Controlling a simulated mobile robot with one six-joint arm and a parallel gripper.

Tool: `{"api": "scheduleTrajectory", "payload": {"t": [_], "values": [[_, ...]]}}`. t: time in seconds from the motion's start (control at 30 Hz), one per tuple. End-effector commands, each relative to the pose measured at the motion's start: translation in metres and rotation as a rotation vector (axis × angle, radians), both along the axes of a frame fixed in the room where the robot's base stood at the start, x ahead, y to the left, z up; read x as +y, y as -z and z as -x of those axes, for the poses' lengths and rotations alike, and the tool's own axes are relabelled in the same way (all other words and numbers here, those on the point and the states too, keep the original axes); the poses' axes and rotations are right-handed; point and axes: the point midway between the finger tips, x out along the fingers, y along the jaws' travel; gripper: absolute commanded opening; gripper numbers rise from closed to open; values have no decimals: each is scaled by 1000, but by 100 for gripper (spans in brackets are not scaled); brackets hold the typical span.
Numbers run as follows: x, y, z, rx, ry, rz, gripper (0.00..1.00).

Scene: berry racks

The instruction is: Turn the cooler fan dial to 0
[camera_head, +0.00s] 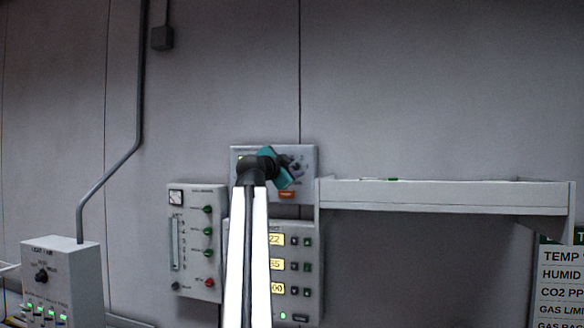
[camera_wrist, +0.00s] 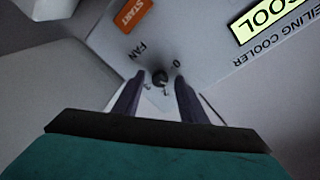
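The ceiling cooler panel (camera_head: 240,152) is a grey wall box, partly hidden behind my arm in the head view. In the wrist view the panel (camera_wrist: 205,30) fills the upper part, seen upside down. The fan dial (camera_wrist: 160,77) is a small dark knob beside the FAN lettering, with a 0 printed near it. My gripper (camera_wrist: 160,84) is open, with one dark finger on each side of the dial and a gap on both sides. How deep the fingers reach around it, and where its pointer stands, I cannot tell. In the head view my gripper (camera_head: 292,168) is at the panel.
An orange START button (camera_wrist: 130,14) and a lit COOL display (camera_wrist: 267,18) are on the same panel. Below are a box with yellow displays (camera_head: 306,232) and a gauge box with several knobs (camera_head: 190,240). A shelf (camera_head: 445,195) projects on the right.

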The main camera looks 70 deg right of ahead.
Motion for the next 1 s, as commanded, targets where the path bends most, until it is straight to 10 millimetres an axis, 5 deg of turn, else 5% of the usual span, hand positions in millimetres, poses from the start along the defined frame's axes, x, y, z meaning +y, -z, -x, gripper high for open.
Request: {"api": "scheduleTrajectory", "payload": {"t": [0.17, 0.4, 1.0], "values": [[0, 0, 0, 0, 0, 0, 38], [0, 0, 0, 0, 0, 0, 0], [0, 4, -1, 131, 0, 7, 0]]}}
